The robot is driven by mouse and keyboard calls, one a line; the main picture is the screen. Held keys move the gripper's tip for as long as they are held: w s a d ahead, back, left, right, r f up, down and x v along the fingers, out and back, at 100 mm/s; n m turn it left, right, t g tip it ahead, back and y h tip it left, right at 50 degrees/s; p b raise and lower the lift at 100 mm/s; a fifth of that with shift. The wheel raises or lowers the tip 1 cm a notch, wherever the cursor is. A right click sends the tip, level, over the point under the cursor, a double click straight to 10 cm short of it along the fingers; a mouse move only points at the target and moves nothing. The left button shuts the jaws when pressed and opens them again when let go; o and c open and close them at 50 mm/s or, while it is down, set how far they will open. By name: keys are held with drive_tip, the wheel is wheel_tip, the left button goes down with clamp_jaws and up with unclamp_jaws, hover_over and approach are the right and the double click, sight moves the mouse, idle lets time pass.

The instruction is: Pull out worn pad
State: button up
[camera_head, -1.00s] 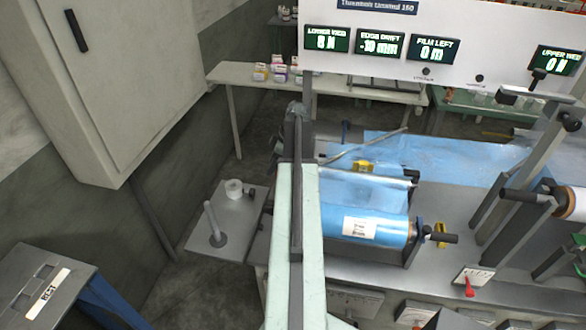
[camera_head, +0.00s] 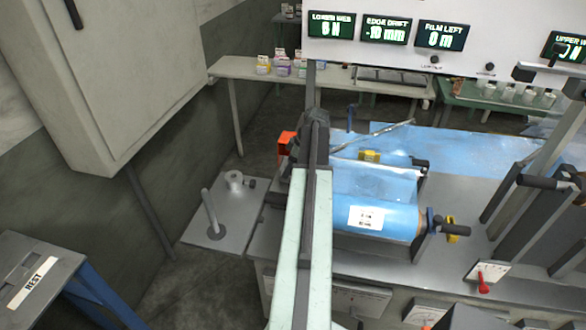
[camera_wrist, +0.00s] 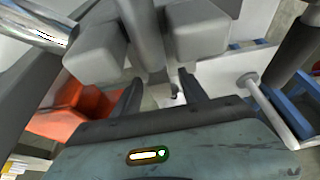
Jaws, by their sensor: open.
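I cannot pick out the worn pad with certainty in either view. In the wrist view my gripper (camera_wrist: 160,78) is open, its two dark fingers apart with nothing seen held between them. Two grey blocks (camera_wrist: 96,52) stand just beyond the fingers, at the left and the right of a dark upright bar; I cannot tell whether they touch the fingers. An orange-red part (camera_wrist: 72,112) lies left of the left finger. In the head view an orange part (camera_head: 286,141) shows beside the far end of my arm, which hides the gripper.
A blue film roll (camera_head: 385,218) with a white label lies on the machine bench right of my arm. A grey shelf (camera_head: 190,232) with an upright peg is at the left. A display panel (camera_head: 480,18) hangs above. A bench labelled REST (camera_head: 33,281) stands front left.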

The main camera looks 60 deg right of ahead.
clamp_jaws()
drive_tip(key=shift+r+p, duration=0.55)
drive_tip(key=shift+p, duration=0.1)
drive_tip(key=shift+r+p, duration=2.4)
wheel_tip(320, 180, up, 3)
drive_tip(key=p, duration=0.3)
